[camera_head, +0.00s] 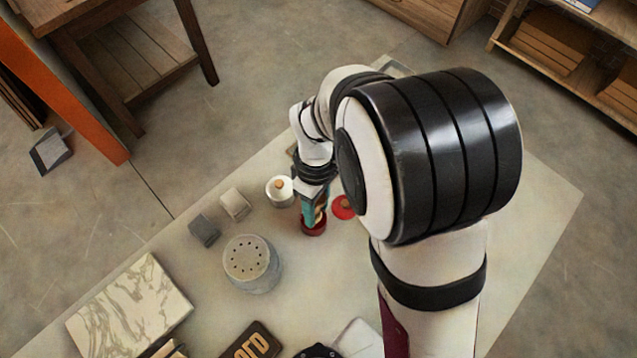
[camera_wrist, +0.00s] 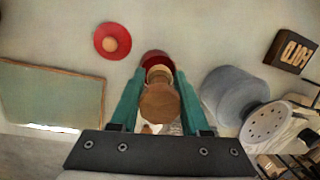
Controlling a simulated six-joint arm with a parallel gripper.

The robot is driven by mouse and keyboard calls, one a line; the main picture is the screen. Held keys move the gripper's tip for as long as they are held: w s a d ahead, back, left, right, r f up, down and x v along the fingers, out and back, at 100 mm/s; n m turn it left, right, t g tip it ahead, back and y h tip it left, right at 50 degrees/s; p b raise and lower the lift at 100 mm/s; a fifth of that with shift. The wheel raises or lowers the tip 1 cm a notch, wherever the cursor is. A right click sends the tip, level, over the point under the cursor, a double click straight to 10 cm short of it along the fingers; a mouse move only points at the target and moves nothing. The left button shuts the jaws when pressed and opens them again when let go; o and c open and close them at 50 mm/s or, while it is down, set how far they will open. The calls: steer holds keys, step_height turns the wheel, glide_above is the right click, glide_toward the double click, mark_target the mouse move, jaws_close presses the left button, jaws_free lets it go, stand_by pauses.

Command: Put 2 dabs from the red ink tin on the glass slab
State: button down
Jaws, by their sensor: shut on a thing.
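My gripper (camera_head: 311,207) points down over the red ink tin (camera_head: 314,229). In the wrist view its teal fingers (camera_wrist: 158,100) are shut on a wooden-handled dabber (camera_wrist: 159,104). The red tin (camera_wrist: 155,56) shows just beyond the dabber's lower end. The dabber is at the tin's mouth, but I cannot tell whether its tip touches the ink. A greenish glass slab (camera_wrist: 50,97) with a wooden edge lies at the left of the wrist view, apart from the gripper. My arm hides much of that side in the head view.
A red round piece with a wooden knob (camera_head: 343,207) lies beside the tin. A white knobbed container (camera_head: 280,189), two small blocks (camera_head: 235,204), and a grey perforated shaker (camera_head: 252,262) stand nearby. A marble slab (camera_head: 130,305) and lettered block (camera_head: 252,345) are nearer the front.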

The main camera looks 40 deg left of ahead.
steer(key=shift+f, duration=0.65)
stand_by(1.5)
steer(key=shift+r, duration=3.55)
steer(key=w+d+r+m, duration=0.4)
steer(key=w+d+m, duration=0.1)
steer(key=w, duration=0.4)
steer(key=w+d+r+m+y, duration=0.1)
steer(key=w+d+r+m, duration=0.2)
steer(key=d, duration=0.5)
steer(key=w+d+r+m+y, duration=0.1)
steer(key=w+d+r+m, duration=0.2)
steer(key=d+r+m, duration=0.2)
steer(key=w+d+r+m, duration=0.3)
steer(key=d+m, duration=0.4)
steer(key=d, duration=0.5)
steer(key=shift+w+r+m+y, duration=0.3)
steer(key=shift+w+r+y, duration=0.1)
steer(key=shift+r, duration=0.5)
